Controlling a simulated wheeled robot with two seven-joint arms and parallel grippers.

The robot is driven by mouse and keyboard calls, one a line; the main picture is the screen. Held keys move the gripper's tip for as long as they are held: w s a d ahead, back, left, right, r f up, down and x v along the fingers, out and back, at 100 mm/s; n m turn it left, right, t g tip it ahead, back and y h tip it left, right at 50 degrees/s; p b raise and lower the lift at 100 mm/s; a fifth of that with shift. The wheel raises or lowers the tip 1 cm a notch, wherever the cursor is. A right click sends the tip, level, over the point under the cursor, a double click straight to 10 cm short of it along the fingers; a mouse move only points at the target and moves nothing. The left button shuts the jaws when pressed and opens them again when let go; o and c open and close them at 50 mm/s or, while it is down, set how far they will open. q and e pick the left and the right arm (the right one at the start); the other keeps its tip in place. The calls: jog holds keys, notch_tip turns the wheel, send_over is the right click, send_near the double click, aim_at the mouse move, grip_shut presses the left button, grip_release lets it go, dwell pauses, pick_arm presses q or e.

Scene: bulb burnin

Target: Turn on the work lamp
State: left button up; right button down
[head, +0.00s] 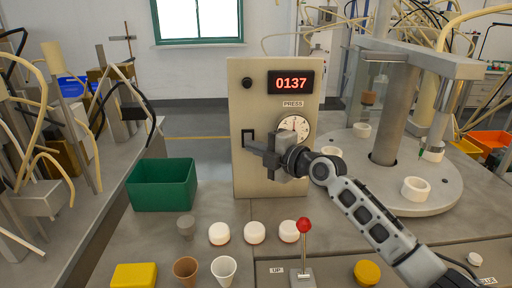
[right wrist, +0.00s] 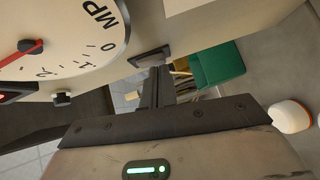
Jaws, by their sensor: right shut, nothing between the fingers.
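My right gripper (head: 250,146) is shut and empty in front of the beige press panel (head: 240,180), its fingertips pointing left. The tips are close to a dark rectangular switch-like fitting (head: 248,133) on the panel. In the right wrist view the shut fingers (right wrist: 160,82) show just below that fitting (right wrist: 148,56); I cannot tell whether they touch it. A round black knob (head: 247,84) sits higher on the panel. I cannot identify a work lamp. My left gripper is not in view.
The panel carries a red display (head: 291,83) reading 0137 and a dial gauge (head: 294,126). A green bin (head: 162,185), white-topped round pieces (head: 254,233), cups (head: 224,269) and a red-knobbed lever (head: 304,226) stand in front. A round metal table (head: 430,185) is at right.

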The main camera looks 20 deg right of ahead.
pick_arm(q)
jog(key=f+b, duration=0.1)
jog(key=b, duration=0.1)
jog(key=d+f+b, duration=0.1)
jog(key=b, duration=0.2)
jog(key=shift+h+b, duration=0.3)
pick_arm(e)
jog(key=shift+w+d+n+t, duration=0.2)
jog(key=shift+w+n+t, duration=0.1)
jog(key=shift+t, duration=0.2)
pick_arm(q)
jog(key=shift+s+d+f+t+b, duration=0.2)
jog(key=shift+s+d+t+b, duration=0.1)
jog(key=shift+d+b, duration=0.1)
pick_arm(e)
jog(key=s+d+f, duration=0.1)
jog(key=s+d, duration=0.2)
jog(key=s, duration=1)
jog(key=shift+d, duration=0.2)
jog(key=shift+f, duration=0.15)
